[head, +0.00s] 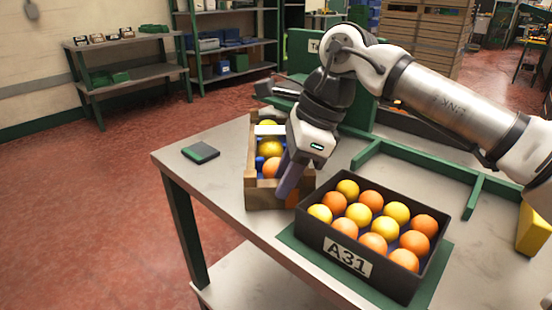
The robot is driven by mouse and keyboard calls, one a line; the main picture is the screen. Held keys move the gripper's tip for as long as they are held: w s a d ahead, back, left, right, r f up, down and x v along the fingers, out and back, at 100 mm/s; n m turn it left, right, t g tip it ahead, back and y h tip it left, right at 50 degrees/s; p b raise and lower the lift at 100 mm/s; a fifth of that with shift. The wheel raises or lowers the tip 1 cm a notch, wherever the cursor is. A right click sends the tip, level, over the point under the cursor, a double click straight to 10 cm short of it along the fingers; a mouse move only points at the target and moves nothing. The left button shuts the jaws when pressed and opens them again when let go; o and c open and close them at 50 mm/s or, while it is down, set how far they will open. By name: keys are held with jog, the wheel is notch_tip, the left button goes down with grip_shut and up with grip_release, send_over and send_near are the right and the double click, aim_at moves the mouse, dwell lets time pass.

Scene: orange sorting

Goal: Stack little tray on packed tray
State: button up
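A small wooden tray (262,199) stands on the table and holds yellow and orange fruit with some blue between them. I take it to be the little tray. A black tray (325,246) labelled A31 stands to its right, filled with rows of yellow and orange fruit. It sits on a green mat (431,278). My gripper (289,182) points down at the right side of the wooden tray and hides part of it. One dark finger shows in front of that side. Whether the fingers are apart or grip the tray's wall is hidden.
A dark flat pad (200,152) lies at the table's left corner. A green frame (420,160) runs along the table behind the black tray, and a yellow object (533,230) is at the right edge. The table (221,174) left of the wooden tray is mostly clear.

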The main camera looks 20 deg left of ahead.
jog(key=shift+s+a+f, duration=0.1)
jog(key=shift+a+f, duration=0.15)
jog(key=shift+f, duration=0.25)
jog(key=c, duration=0.7)
jog(key=shift+r, duration=0.1)
grip_shut()
jog(key=shift+r, duration=0.2)
